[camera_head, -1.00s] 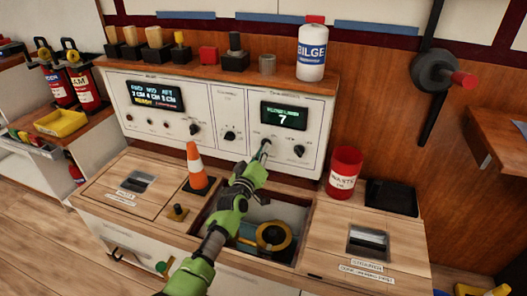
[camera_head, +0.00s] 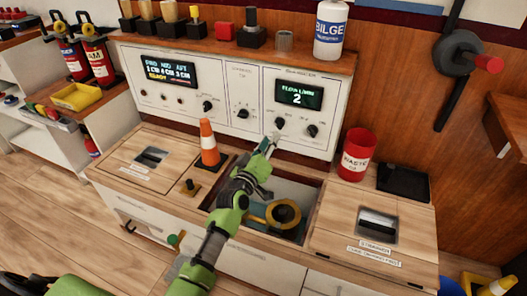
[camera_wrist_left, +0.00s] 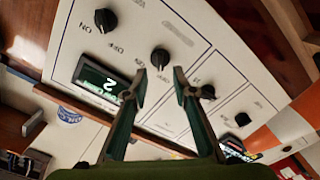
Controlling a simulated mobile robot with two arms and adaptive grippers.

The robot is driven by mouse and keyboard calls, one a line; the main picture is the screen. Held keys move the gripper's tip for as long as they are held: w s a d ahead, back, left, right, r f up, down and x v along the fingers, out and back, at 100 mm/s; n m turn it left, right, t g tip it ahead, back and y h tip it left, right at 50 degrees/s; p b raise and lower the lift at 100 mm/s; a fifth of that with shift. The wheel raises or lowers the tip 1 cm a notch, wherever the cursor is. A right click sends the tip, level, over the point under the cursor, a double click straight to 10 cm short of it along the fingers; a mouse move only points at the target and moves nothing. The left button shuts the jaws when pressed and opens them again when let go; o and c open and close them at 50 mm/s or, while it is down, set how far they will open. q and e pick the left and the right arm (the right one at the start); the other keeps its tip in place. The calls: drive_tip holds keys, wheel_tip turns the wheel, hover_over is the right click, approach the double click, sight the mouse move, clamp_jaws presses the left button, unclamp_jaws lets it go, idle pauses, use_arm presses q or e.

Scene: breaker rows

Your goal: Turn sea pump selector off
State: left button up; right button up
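The white control panel (camera_head: 292,113) has a display reading flow 2 (camera_head: 298,95). Below it are a left black knob (camera_head: 279,123) and a right black knob (camera_head: 312,131). The small lettering does not let me tell which is the sea pump selector. My left gripper (camera_head: 272,139) is just in front of the left knob, fingers apart and empty. In the left wrist view, that knob (camera_wrist_left: 160,58) shows just beyond and between the open fingertips (camera_wrist_left: 160,75), apart from them. The right knob (camera_wrist_left: 105,20) shows farther off, near ON and OFF lettering. My right gripper is out of view.
An orange cone (camera_head: 208,143) stands left of my left arm. An open bin (camera_head: 317,186) lies under the arm, with a yellow ring-shaped thing (camera_head: 284,214) inside. A red waste can (camera_head: 357,155) and a black tray (camera_head: 403,181) stand to the right.

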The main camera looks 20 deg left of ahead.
use_arm(q)
drive_tip(key=s, duration=0.5)
drive_tip(key=shift+s, duration=0.15)
